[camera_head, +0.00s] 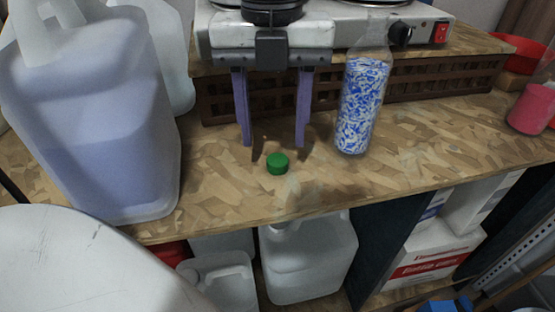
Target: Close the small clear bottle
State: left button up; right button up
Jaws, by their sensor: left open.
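The small clear bottle (364,100) stands upright on the wooden worktop, right of centre. It is filled with blue and white granules, and its clear neck shows no cap. A green cap (277,163) lies on the worktop to the left of the bottle, nearer the front edge. My left gripper (273,146) points down with its two purple fingers spread wide. Its fingertips are just behind the cap in the picture, with nothing between them. I cannot tell their exact height. My right gripper is not in view.
A large jug (105,120) of bluish liquid stands on the left. A hot plate (425,30) sits at the back above a brown slatted crate (430,82). A pink container (530,108) stands far right. White jugs and boxes are below the worktop. Right of the bottle is clear.

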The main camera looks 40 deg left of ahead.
aim_at(278, 159)
pick_arm(q)
jog(key=f, duration=0.2)
jog(key=w+f, duration=0.1)
jog(key=shift+f, duration=1)
jog(key=c, duration=1.1)
